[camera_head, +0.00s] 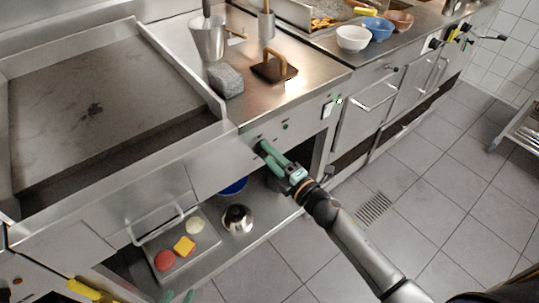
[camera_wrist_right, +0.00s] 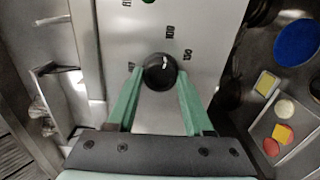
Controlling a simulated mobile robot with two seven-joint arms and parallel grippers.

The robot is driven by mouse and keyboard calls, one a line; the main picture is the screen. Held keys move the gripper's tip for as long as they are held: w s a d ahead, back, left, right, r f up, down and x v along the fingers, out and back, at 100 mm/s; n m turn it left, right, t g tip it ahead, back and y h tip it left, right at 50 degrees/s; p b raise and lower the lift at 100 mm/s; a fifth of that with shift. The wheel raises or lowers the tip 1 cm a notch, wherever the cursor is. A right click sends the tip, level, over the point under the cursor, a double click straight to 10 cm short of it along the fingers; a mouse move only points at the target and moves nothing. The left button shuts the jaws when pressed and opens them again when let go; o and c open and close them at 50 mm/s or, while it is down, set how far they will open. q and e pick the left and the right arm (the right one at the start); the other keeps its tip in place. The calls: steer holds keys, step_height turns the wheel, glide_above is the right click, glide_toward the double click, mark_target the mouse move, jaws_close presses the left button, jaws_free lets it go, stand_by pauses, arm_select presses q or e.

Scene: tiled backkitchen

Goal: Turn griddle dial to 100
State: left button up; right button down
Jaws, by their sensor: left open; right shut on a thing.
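The griddle dial (camera_wrist_right: 158,74) is a round black knob on a steel panel in the right wrist view. It sits between the green fingers of my right gripper (camera_wrist_right: 159,85), which is shut on it. A short white mark shows on the knob's upper right part. The printed 100 is above the knob and 150 is to its upper right. In the head view my right gripper (camera_head: 262,150) reaches the front panel beside the griddle (camera_head: 95,105), and the dial is hidden there.
A tray (camera_head: 207,246) with food pieces and a metal kettle (camera_head: 237,220) are on the shelf below. A metal pot (camera_head: 208,40), a grey block (camera_head: 226,80) and a wooden-handled press (camera_head: 274,68) stand on the counter.

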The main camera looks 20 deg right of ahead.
steer(key=shift+c, duration=1.5)
jaws_free()
steer(key=v, duration=1.2)
steer(key=shift+s, duration=0.25)
steer(key=shift+d, duration=0.1)
